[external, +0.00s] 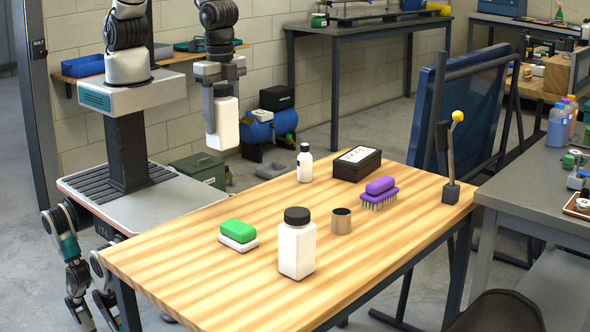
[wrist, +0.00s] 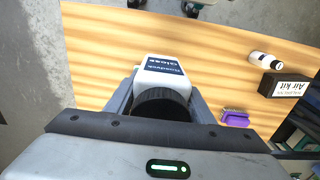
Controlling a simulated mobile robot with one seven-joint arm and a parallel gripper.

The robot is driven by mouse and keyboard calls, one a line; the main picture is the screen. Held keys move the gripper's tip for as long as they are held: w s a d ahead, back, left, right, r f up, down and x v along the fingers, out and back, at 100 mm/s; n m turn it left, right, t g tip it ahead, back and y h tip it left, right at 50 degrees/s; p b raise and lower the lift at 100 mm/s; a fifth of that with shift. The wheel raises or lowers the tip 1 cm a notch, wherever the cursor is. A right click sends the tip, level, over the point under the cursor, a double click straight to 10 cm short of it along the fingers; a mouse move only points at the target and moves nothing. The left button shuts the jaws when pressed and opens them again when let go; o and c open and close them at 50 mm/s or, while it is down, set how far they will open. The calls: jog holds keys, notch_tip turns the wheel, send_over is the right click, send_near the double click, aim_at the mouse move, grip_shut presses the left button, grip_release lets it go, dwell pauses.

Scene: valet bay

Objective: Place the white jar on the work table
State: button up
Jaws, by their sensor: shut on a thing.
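My gripper (external: 216,98) is shut on a white jar (external: 225,128) with a black lid, held upright in the air by the work table's far left edge in the external view. In the wrist view the held jar (wrist: 162,70) shows a dark label and sits between the fingers, with the table top beyond it. The wooden work table (external: 185,275) is lower than the jar. A second white jar (external: 297,250) with a black lid stands upright near the table's front middle. It does not show in the wrist view.
The table's left end and far left edge are bare.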

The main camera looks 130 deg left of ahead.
jog(key=w+a+f+b, duration=0.3)
jog(key=a+b, duration=0.1)
jog(key=a, duration=0.2)
jog(key=w+a+f+b, duration=0.3)
jog(key=a+f+b, duration=0.1)
jog(key=a, duration=0.3)
jog(key=b, duration=0.8)
send_over(315, 197)
jog(key=shift+f, duration=6.8)
jog(key=shift+f, duration=0.1)
jog(key=o, duration=1)
jog(key=shift+f, duration=0.15)
jog(key=o, duration=0.5)
jog(key=shift+c, duration=0.2)
notch_tip(315, 197, up, 12)
jog(key=p, duration=0.1)
jog(key=shift+r+p, duration=0.25)
jog(key=shift+p, duration=0.15)
